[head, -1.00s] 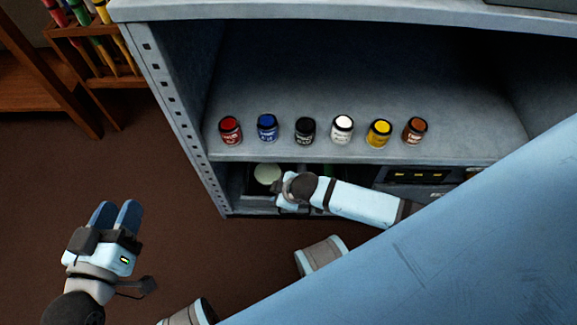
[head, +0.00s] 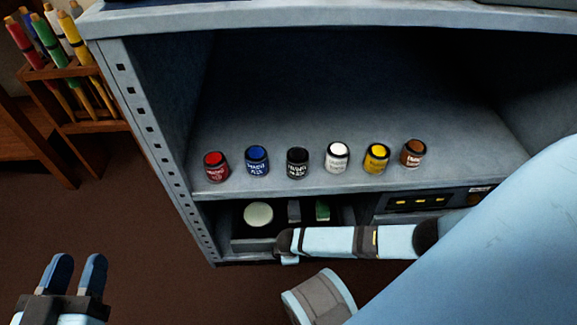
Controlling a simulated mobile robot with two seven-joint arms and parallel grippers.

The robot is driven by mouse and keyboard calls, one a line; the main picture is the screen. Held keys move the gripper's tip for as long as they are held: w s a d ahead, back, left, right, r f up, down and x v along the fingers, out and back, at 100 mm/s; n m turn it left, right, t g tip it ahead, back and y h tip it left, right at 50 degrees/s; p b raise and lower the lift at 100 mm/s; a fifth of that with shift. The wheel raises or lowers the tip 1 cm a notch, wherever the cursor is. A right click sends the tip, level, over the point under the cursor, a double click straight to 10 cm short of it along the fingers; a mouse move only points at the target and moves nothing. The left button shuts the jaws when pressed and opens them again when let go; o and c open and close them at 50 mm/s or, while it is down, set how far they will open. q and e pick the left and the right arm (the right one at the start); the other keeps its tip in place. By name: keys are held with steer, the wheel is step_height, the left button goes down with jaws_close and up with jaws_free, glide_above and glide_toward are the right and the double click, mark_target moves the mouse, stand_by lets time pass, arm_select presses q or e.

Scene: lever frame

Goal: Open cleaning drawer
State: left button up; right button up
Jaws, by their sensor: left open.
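A low drawer (head: 255,246) sits in the lower left bay of the grey metal cabinet (head: 140,130). Inside it show a pale round item (head: 258,215), a grey block (head: 294,211) and a green item (head: 322,210). My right arm crosses in front of the bay from the right. My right gripper (head: 286,249) is at the drawer's front; its fingers are mostly hidden, so its hold cannot be seen. My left gripper (head: 78,262) is open and empty at the lower left, well away from the cabinet, with its fingers pointing up.
Several paint jars, including a red jar (head: 216,167) and a brown jar (head: 413,153), stand on the shelf above. A dark unit with yellow marks (head: 425,201) is right of the drawer. A wooden rack (head: 75,95) stands left. Brown floor (head: 130,225) is clear between.

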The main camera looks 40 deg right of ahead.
steer(key=f, duration=0.1)
steer(key=f+b, duration=0.1)
steer(key=shift+w+f, duration=0.2)
steer(key=shift+f, duration=0.1)
arm_select(q)
steer(key=shift+w+a+r+m+t, duration=0.2)
steer(key=shift+w+a+m+t, duration=0.1)
steer(key=shift+w+m+t, duration=0.3)
arm_select(e)
steer(key=shift+d+f, duration=0.1)
steer(key=shift+f, duration=0.15)
arm_select(q)
steer(key=shift+s, duration=0.15)
arm_select(e)
jaws_close()
